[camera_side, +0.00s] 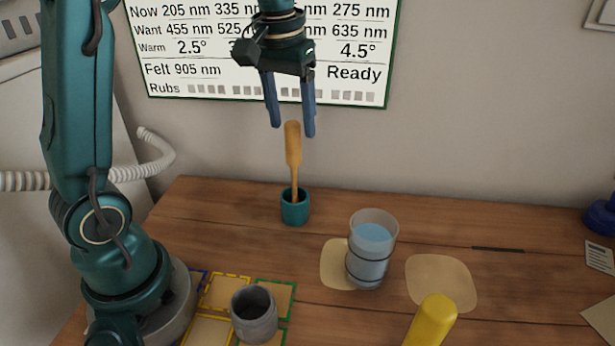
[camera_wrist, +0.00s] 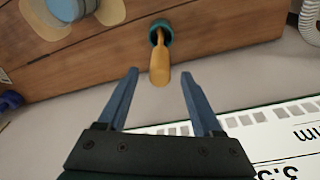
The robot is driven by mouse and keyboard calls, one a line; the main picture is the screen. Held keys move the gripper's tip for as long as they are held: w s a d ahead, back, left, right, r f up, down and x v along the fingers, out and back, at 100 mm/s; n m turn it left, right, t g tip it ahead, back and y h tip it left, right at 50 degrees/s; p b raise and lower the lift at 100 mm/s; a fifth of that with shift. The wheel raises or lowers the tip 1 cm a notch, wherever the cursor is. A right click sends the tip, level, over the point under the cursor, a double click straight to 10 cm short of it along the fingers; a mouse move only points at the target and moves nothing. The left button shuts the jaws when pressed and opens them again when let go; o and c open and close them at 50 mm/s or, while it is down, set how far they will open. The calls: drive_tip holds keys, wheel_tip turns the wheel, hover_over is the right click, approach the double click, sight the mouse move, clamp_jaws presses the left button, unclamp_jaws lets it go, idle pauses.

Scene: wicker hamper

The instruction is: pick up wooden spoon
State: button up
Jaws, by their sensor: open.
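In the wrist view the spoon (camera_wrist: 160,66) rises from the teal cup (camera_wrist: 161,29) towards the camera. It appears between the lines of the open fingers (camera_wrist: 159,72), with nothing held. The spoon's lower end is hidden inside the cup.
A glass of blue liquid (camera_side: 369,262) stands right of the cup. A grey cup (camera_side: 254,318) stands on framed coloured squares at front. A yellow object (camera_side: 433,318) is at the front edge. A wall display (camera_side: 345,88) is behind my gripper.

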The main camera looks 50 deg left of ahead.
sight(295, 150)
drive_tip(key=shift+w+a+f, duration=0.1)
drive_tip(key=shift+w+f, duration=0.1)
drive_tip(key=shift+f, duration=1.5)
drive_tip(key=shift+w+a+f, duration=0.1)
drive_tip(key=shift+w+f, duration=0.05)
drive_tip(key=shift+f, duration=1.5)
clamp_jaws()
